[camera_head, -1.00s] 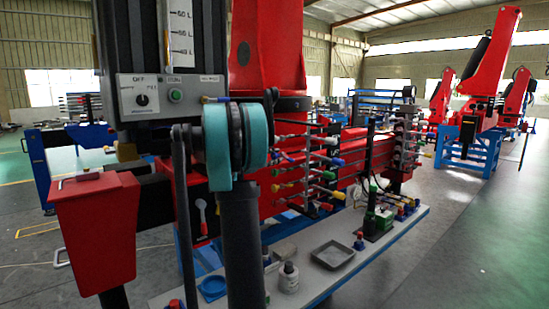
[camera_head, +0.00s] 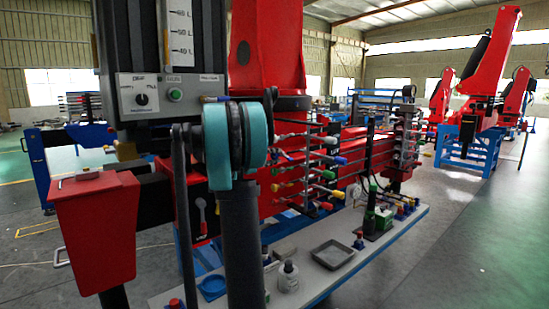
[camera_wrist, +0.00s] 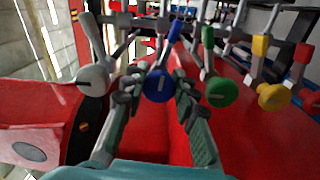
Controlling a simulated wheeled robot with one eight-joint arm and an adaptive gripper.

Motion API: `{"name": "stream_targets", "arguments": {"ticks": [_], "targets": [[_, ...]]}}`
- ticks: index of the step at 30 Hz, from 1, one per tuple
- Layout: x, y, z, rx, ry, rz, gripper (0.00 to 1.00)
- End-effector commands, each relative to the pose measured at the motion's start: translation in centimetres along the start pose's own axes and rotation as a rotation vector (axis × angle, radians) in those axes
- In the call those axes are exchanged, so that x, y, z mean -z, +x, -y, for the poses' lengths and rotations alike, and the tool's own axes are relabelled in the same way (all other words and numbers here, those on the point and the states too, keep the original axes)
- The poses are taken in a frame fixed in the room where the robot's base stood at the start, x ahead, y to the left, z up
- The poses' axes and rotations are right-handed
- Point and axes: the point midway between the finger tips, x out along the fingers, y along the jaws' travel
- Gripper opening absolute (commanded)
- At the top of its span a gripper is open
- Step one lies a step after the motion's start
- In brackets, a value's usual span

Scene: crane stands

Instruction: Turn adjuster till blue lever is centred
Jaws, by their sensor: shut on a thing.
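In the wrist view, the blue knob (camera_wrist: 158,86), with a pale slot mark on its face, sits between the two fingers of my gripper (camera_wrist: 158,80). My gripper is shut on this blue knob. The blue lever (camera_wrist: 173,42) rises above the knob and leans to the right. The slot mark on the knob is also tilted. In the head view, my arm covers the near left part of the lever bank (camera_head: 312,172), and I cannot make out my fingers there.
Beside the blue knob stand a grey knob (camera_wrist: 93,80) at left, a green knob (camera_wrist: 221,92) close at right, then a yellow knob (camera_wrist: 271,97). In the head view, a bench (camera_head: 395,235) below carries a grey tray (camera_head: 333,254) and a bottle (camera_head: 288,278). Open floor lies at right.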

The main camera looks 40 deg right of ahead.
Motion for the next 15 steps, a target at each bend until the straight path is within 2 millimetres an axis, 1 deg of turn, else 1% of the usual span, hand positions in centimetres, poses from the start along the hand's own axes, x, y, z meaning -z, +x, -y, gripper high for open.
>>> {"name": "stream_targets", "arguments": {"ticks": [6, 15], "targets": [[-0.08, -0.03, 0.12, 0.002, 0.056, 0.001, 0.0], [-0.09, -0.04, 0.14, 0.002, 0.07, 0.002, 0.0]]}}
